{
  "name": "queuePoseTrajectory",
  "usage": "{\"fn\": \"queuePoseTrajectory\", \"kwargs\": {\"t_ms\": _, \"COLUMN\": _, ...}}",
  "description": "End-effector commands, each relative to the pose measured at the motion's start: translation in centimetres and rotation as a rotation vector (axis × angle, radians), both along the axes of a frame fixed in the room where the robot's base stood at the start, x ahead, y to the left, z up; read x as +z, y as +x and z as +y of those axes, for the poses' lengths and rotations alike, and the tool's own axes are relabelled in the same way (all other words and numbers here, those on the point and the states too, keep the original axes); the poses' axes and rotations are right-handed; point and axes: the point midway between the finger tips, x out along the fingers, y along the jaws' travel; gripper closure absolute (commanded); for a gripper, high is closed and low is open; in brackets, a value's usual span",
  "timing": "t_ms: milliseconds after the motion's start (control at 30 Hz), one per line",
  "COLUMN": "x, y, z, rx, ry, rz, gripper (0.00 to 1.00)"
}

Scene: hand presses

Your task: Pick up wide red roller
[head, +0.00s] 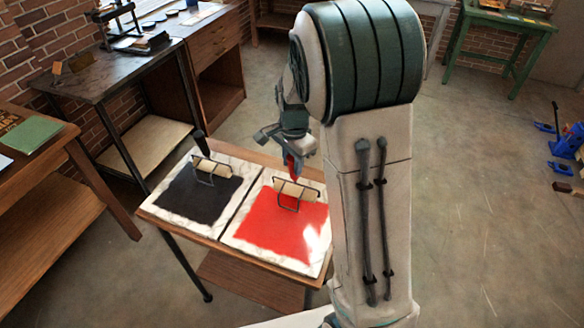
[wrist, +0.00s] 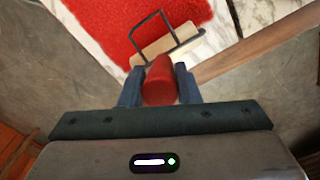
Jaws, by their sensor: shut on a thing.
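The wide red roller has a cream cylinder (head: 295,189), a dark wire frame and a red handle (head: 293,167). It is at the back part of the red-inked slab (head: 285,232). My gripper (head: 292,155) is above the slab's far edge, at the handle. In the wrist view, the two blue-grey fingers of my gripper (wrist: 159,72) are shut on the red handle (wrist: 159,86), one on each side. The cylinder (wrist: 166,46) lies just beyond the fingertips, over the edge of the red ink. I cannot tell whether it touches the slab.
A second cream roller (head: 211,168) with a dark upright handle stands on the black-inked slab (head: 197,203) to the left. Both slabs share one small wooden table. A dark workbench (head: 110,75) stands behind left. Blue tools (head: 567,140) lie on the floor at right. Open floor surrounds the table's right.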

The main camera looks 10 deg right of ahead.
Motion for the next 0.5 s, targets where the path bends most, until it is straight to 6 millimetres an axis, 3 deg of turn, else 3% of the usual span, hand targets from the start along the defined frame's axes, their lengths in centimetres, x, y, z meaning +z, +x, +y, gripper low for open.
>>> {"fn": "queuePoseTrajectory", "kwargs": {"t_ms": 167, "x": 3.0, "y": 0.1, "z": 0.0, "rx": 0.002, "ry": 0.001, "rz": -0.009, "gripper": 0.91}}
{"fn": "queuePoseTrajectory", "kwargs": {"t_ms": 500, "x": 7.3, "y": -1.6, "z": -7.6, "rx": -0.006, "ry": -0.001, "rz": -0.005, "gripper": 0.91}}
